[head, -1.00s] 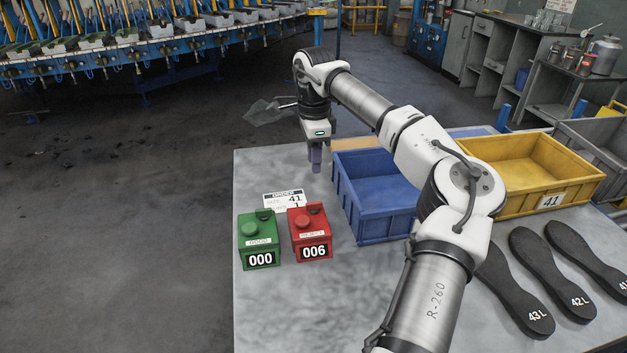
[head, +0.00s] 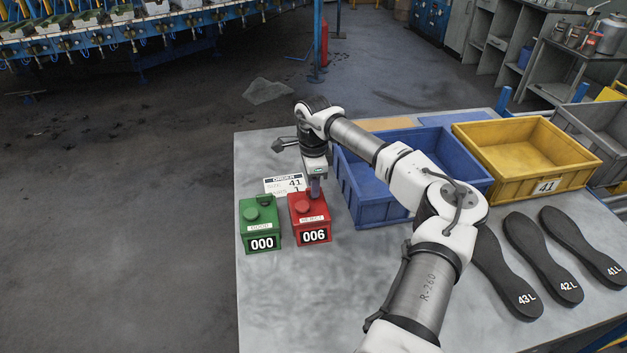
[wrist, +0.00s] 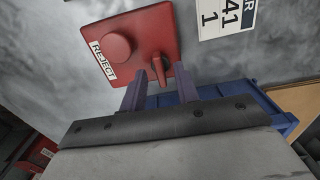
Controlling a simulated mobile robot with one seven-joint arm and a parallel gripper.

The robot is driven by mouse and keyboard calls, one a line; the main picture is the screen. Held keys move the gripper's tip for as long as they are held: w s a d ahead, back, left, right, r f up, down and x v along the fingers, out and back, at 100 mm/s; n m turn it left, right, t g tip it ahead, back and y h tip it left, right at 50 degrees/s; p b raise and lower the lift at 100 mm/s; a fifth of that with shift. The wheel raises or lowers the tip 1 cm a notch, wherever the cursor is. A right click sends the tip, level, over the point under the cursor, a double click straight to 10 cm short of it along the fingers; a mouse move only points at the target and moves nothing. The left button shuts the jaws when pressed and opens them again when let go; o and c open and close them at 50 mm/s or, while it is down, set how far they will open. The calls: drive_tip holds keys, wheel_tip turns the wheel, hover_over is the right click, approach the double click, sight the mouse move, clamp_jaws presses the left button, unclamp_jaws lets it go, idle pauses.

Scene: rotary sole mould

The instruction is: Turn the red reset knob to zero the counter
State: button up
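The red REJECT counter (head: 313,236) stands on the table and reads 006. Its top carries a round red button (wrist: 116,47) and a narrow red reset knob (wrist: 159,66). My gripper (wrist: 160,70) is open, with its two purple fingertips on either side of the knob and a gap showing on each side. In the head view my gripper (head: 316,193) points down at the back right of the counter's top and hides the knob. I cannot tell exactly how far down the fingers reach beside the knob.
The green GOOD counter (head: 261,241), reading 000, stands just left. A white order card (head: 284,184) lies behind. A blue bin (head: 372,213) is close on the right, a yellow bin (head: 573,180) farther right. Black soles (head: 541,255) lie at front right. The table's front left is clear.

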drive_tip(key=shift+f, duration=0.3)
clamp_jaws()
